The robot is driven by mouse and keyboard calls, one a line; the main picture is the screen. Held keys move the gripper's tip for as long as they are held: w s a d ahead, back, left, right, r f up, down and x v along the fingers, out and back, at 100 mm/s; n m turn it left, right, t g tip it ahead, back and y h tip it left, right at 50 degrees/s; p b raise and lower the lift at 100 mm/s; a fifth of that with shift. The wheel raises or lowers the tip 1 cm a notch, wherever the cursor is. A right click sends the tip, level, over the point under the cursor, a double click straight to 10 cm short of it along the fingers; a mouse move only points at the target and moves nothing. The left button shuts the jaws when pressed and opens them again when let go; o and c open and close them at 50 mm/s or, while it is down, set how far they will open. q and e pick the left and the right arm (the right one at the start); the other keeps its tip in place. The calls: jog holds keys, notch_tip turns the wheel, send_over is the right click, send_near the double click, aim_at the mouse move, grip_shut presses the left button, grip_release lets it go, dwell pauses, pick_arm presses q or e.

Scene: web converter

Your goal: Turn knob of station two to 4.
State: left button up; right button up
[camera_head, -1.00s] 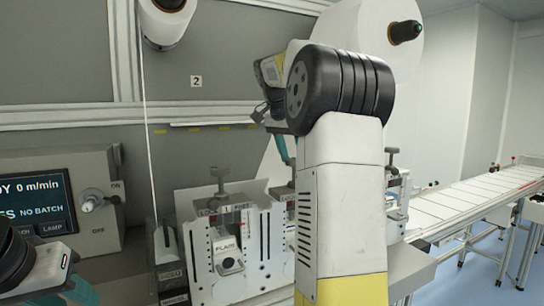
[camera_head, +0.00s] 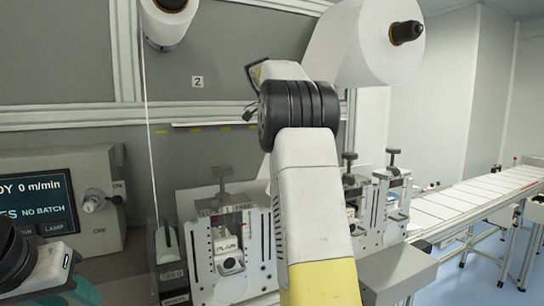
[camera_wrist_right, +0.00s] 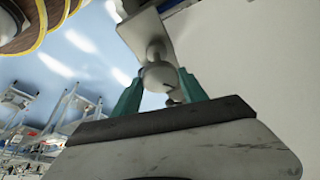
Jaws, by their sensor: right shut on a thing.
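In the right wrist view the teal fingers of my right gripper (camera_wrist_right: 158,92) are closed on a rounded grey knob-like part (camera_wrist_right: 159,76), with a grey plate (camera_wrist_right: 146,34) beyond it. In the head view this gripper is hidden behind my right arm. The first station (camera_head: 235,222), marked LOCK 1 FREE, stands left of the arm with a T-handle on top. A similar station (camera_head: 358,206) shows partly behind the arm on its right. I cannot read any dial number. My left gripper (camera_head: 82,292) is only partly in view at the lower left, and its opening cannot be judged.
A control panel with a screen (camera_head: 42,208) and an ON/OFF rotary switch (camera_head: 95,201) stands at the left. White rolls (camera_head: 375,42) hang above. Another station (camera_head: 391,192) and a long conveyor (camera_head: 470,208) lie to the right.

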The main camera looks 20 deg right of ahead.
dwell(0.4)
jog(key=o, duration=1.4)
jog(key=shift+c, duration=0.2)
